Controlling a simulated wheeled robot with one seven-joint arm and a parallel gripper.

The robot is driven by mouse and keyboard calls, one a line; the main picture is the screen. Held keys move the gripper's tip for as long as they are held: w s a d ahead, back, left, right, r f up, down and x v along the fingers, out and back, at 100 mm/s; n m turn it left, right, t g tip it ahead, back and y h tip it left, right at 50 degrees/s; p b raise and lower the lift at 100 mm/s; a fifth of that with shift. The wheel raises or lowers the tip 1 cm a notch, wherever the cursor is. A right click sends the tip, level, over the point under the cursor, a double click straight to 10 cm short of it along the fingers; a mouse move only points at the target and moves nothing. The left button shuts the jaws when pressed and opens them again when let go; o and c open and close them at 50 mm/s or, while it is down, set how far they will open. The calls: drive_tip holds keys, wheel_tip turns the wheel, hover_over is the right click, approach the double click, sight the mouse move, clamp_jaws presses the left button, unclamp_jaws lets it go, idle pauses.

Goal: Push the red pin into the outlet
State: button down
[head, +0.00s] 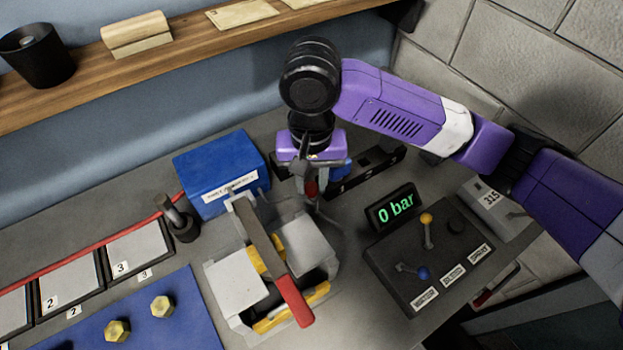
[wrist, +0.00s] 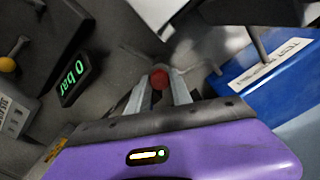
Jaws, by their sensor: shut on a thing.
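My gripper (head: 312,192) points down over the bench beside the blue box, and its fingers are shut on the red pin (head: 311,187). In the wrist view the round red end of the pin (wrist: 158,79) sits between the two grey fingertips (wrist: 160,90). The rest of the pin is hidden by the fingers. I cannot make out the outlet for sure in either view. A black slotted rack (head: 385,158) stands just behind and to the right of my gripper, partly covered by it.
A blue labelled box (head: 215,172) stands left of my gripper. In front is a grey-white device (head: 237,277) with a red-handled lever (head: 293,303). At right stand a control box (head: 432,262) and a display (head: 393,208) reading 0 bar. A wooden shelf (head: 75,88) runs behind.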

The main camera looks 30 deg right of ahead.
drive_tip(key=shift+f, duration=0.3)
drive_tip(key=c, duration=0.7)
unclamp_jaws()
drive_tip(key=shift+c, duration=0.2)
wheel_tip(320, 180, up, 7)
drive_tip(key=p, duration=0.7)
drive_tip(key=shift+s, duration=0.1)
idle(0.5)
